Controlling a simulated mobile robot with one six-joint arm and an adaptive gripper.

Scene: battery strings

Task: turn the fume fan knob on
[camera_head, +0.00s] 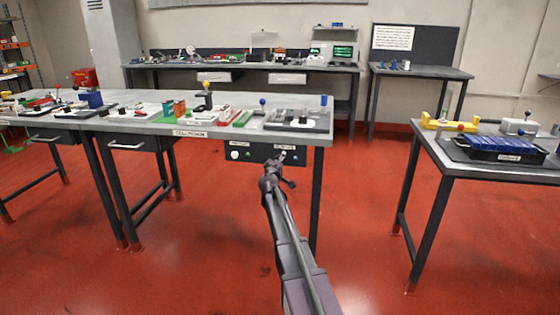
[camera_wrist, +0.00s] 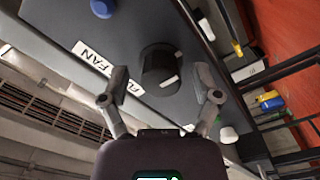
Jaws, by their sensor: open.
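The fan knob (camera_wrist: 160,70) is a dark round knob with a white pointer mark, on a dark grey panel in the wrist view. A white label (camera_wrist: 95,65) ending in "FAN" is beside it. My gripper (camera_wrist: 160,88) is open and empty, with one finger to each side of the knob in the picture. I cannot tell how far the fingertips are from it. In the head view my gripper (camera_head: 285,166) is in front of the right part of the panel (camera_head: 262,157) under the table edge and hides the knob there.
A blue round part (camera_wrist: 101,8) is on the same panel, and a white knob (camera_head: 235,154) is at its left. The workbench (camera_head: 150,128) above carries many small items. A right table (camera_head: 470,170) holds a tray of blue cells (camera_head: 500,146). Red floor between the tables is free.

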